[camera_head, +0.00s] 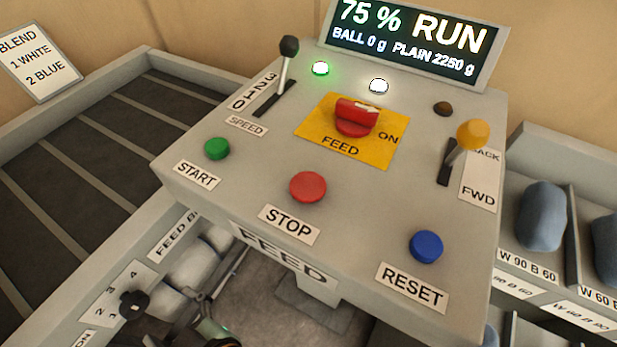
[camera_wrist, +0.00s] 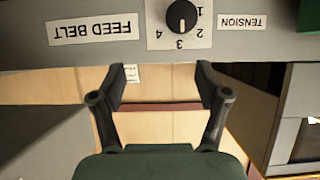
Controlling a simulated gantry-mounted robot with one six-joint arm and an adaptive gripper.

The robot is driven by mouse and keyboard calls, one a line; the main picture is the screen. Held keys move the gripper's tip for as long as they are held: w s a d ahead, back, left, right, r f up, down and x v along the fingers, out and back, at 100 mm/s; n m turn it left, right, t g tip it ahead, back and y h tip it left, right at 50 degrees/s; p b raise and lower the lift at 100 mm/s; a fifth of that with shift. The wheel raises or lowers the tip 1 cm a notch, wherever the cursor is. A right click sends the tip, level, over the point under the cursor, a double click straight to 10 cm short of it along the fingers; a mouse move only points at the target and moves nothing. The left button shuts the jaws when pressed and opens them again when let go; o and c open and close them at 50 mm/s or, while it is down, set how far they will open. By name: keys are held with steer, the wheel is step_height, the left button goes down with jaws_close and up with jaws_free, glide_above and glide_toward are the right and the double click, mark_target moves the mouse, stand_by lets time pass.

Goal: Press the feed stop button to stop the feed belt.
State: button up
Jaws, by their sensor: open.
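The red STOP button (camera_head: 308,187) stands up from the front middle of the grey FEED panel (camera_head: 250,150), above its STOP label (camera_head: 289,225). In the head view, part of my arm shows at the bottom left, below the panel and apart from the button.
A green START button (camera_head: 217,148) and a blue RESET button (camera_head: 426,247) flank STOP. Behind are a red FEED switch (camera_head: 356,115), a black SPEED lever (camera_head: 288,60) and a yellow-knobbed lever (camera_head: 472,135). Labelled bins (camera_head: 560,170) stand right.

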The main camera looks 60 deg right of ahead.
jaws_close()
stand_by(0.3)
steer(key=shift+r, duration=0.1)
stand_by(1.1)
